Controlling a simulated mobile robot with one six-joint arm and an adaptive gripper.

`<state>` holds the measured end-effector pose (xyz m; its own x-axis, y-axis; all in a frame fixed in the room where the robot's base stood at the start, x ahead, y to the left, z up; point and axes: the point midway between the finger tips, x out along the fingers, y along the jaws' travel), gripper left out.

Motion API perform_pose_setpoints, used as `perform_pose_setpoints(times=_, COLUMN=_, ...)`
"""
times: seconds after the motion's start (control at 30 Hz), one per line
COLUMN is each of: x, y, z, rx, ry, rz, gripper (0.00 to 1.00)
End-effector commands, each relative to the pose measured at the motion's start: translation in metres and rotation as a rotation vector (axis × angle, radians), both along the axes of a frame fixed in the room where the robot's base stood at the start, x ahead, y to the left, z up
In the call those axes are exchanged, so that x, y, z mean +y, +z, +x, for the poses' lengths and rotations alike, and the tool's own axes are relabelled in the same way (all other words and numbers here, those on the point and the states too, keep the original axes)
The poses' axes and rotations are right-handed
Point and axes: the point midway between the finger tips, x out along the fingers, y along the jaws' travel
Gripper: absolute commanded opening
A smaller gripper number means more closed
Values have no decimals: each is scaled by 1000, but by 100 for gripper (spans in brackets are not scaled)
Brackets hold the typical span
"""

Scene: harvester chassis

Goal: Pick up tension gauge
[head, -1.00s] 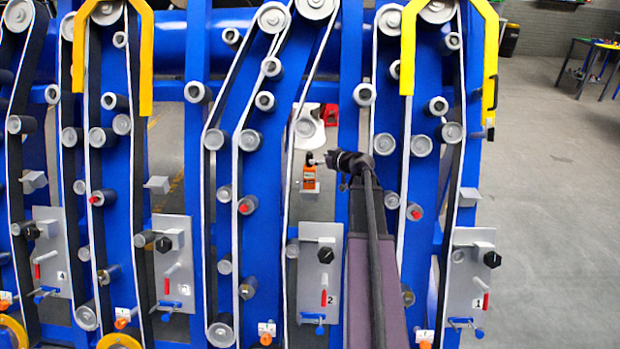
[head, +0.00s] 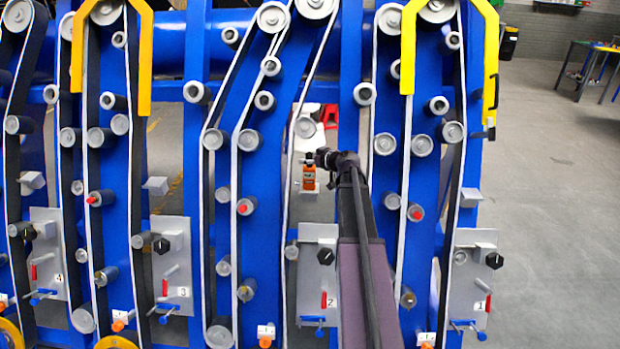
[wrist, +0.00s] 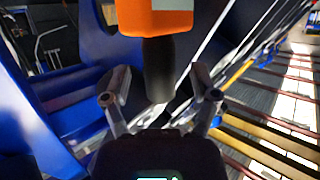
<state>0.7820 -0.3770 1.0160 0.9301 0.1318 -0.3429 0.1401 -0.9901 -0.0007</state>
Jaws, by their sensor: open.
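The tension gauge (head: 308,180) is a small orange device with a dark patch. It stands upright near a small pale bracket in the gap right of the middle belt, in the head view. In the wrist view its orange body (wrist: 150,17) is cut off at the top edge, and a dark cylindrical part reaches down between my fingers. My gripper (wrist: 160,84) is open, with one finger on each side of this dark part and a visible gap to both. In the head view my gripper (head: 318,160) is at the gauge's upper end; contact there cannot be told.
Blue uprights with belts and rollers stand on both sides of the gap. A grey plate marked 2 (head: 318,262) with a black knob is below the gauge. Yellow guards (head: 408,45) hang at upper right. Open floor (head: 560,200) lies to the right.

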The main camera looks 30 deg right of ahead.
Motion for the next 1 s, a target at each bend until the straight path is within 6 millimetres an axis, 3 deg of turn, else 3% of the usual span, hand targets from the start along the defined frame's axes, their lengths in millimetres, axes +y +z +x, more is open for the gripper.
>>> perform_pose_setpoints(times=0.57, x=0, y=0, z=2, rx=0, ry=-1, rz=0, gripper=77)
perform_pose_setpoints(times=0.67, x=0, y=0, z=2, rx=0, ry=-1, rz=0, gripper=53)
perform_pose_setpoints(times=0.83, x=0, y=0, z=2, rx=0, ry=-1, rz=0, gripper=2)
perform_pose_setpoints(times=1.0, x=0, y=0, z=2, rx=0, ry=-1, rz=0, gripper=0)
